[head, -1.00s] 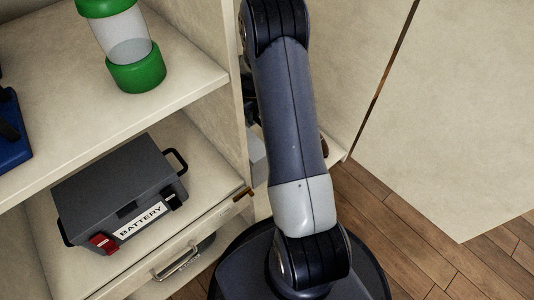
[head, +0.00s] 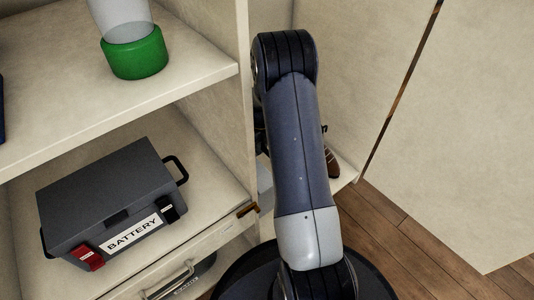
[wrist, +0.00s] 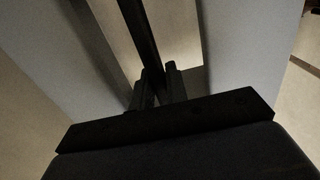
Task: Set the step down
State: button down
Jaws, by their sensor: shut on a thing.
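The step shows in the wrist view as pale grey panels (wrist: 235,60) on both sides of a dark bar (wrist: 137,28). My gripper (wrist: 157,88) is shut on this dark bar, which runs away from between the fingers. In the head view my arm hides the gripper and most of what it holds. A small light grey patch (head: 265,178) just left of the arm may be part of the step. Whether the step touches the floor or a surface cannot be told.
Left of my arm, a cream shelf unit (head: 190,88) holds a green-based jar (head: 137,55) above and a grey battery box (head: 110,195) below. A brown object (head: 333,167) stands right of the arm. A large cream panel (head: 460,130) and wooden floor (head: 395,235) lie farther right.

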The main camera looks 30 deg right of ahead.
notch_tip(320, 180, down, 8)
jog(key=b, duration=0.3)
jog(key=shift+f, duration=0.1)
jog(key=c, duration=1.4)
grip_release()
notch_tip(320, 180, up, 12)
jog(key=p, duration=0.5)
jog(key=shift+p, duration=0.3)
